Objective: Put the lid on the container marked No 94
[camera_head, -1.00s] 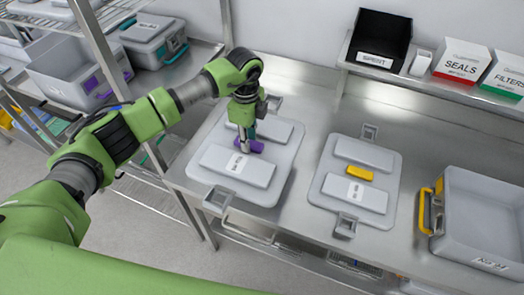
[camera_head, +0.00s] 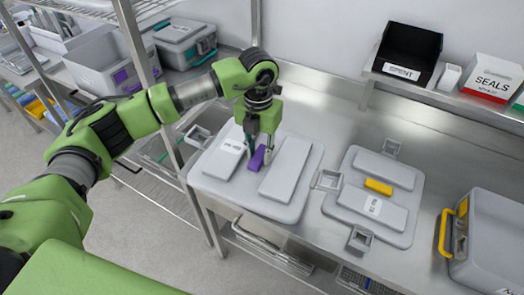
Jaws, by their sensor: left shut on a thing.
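My left gripper (camera_head: 260,147) points down at the middle of a large grey lid and is shut on its purple handle (camera_head: 257,158). This lid (camera_head: 278,207) has two raised panels, one with a small unreadable label, and a latch at either end. I cannot tell if it is clear of the bench. A smaller grey lid (camera_head: 398,232) with a yellow handle (camera_head: 378,187) lies flat on the bench to the right. A grey container (camera_head: 490,240) with a yellow handle is cut off at the right edge; its No 94 label is out of view now. My right gripper is not in view.
The steel bench (camera_head: 325,135) is clear behind the lids. A shelf above it holds a black bin (camera_head: 408,50) and a SEALS box (camera_head: 492,80). At the back left, a grey container with a purple handle (camera_head: 120,76) stands near a closed teal-handled one (camera_head: 182,45) and rack posts.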

